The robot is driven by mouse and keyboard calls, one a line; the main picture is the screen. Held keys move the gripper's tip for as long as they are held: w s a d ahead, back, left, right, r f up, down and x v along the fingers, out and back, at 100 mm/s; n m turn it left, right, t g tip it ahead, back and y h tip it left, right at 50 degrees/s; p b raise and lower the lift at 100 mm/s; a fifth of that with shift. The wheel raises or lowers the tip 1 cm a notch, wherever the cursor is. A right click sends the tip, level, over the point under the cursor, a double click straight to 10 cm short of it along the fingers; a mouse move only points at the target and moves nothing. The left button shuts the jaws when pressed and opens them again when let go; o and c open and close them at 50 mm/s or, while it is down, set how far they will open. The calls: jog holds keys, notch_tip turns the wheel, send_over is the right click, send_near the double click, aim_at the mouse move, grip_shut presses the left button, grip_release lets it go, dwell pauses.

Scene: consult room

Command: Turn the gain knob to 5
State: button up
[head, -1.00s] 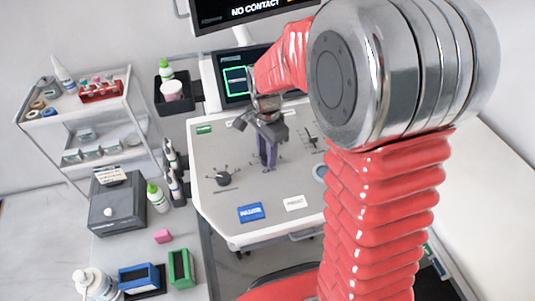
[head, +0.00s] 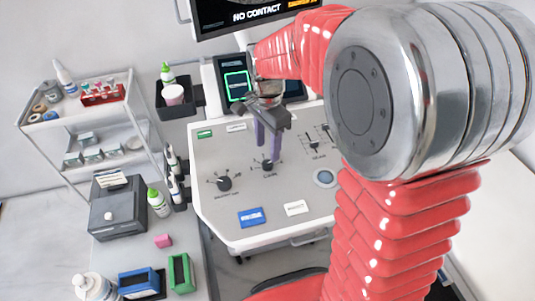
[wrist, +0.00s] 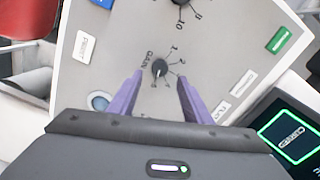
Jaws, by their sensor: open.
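The gain knob (head: 267,164) is a small dark knob on the grey console panel, right of a similar dark knob. It also shows in the wrist view (wrist: 160,67), beside the word GAIN and inside a ring of small numbers. A pale pointer mark on it points toward the bottom of the wrist picture; I cannot read the exact number there. My gripper (head: 269,141) is open, its two purple fingers pointing down over the panel.
The second dark knob (head: 224,184) sits to the left. Sliders (head: 313,142) and a round grey control (head: 325,178) lie to the right. A lit screen (head: 236,86) stands behind.

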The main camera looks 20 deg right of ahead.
aim_at(267, 162)
notch_tip(267, 162, up, 8)
jog(key=shift+f, duration=0.2)
dwell(0.6)
jog(key=s+r+n+t, duration=0.3)
jog(key=s+n+t, duration=0.2)
jog(key=s+n, duration=0.9)
jog(key=s, duration=0.4)
jog(key=shift+s+d+t, duration=0.2)
jog(key=shift+s+t, duration=0.1)
jog(key=shift+s, duration=0.1)
dwell(1.3)
